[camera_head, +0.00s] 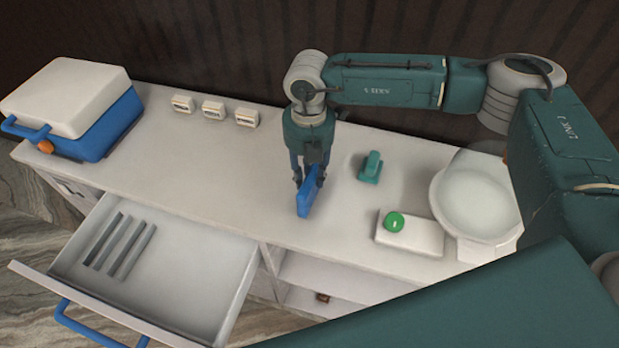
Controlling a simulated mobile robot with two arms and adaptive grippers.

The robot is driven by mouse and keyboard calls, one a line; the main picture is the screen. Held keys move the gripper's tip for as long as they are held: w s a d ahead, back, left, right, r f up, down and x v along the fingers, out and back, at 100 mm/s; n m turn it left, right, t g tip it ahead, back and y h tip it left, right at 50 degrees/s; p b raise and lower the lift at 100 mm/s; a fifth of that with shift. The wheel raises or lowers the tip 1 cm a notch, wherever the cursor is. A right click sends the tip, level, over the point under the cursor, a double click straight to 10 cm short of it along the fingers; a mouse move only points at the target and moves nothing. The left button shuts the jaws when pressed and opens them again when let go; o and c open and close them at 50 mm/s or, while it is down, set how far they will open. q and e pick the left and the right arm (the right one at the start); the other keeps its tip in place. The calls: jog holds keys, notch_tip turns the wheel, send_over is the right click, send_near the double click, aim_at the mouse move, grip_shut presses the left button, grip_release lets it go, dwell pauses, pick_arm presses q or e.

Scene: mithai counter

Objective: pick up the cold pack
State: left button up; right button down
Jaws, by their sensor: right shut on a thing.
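The cold pack (305,203) is a flat blue slab, standing on its edge and tilted. My right gripper (307,178) comes down from above and is shut on its upper part. The pack is over the white counter (230,155), near the front edge. I cannot tell whether its lower edge touches the counter. My left gripper does not show.
A blue cooler box (105,125) with a white lid stands at the left. A drawer (215,260) with grey dividers is open below. Small labelled blocks (213,111), a teal object (371,168), a green ball (394,221) on a white block and a white bowl (475,198) stand on the counter.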

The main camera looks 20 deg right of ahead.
notch_tip(320, 180, up, 19)
jog(key=b, duration=0.4)
jog(key=shift+b, duration=0.4)
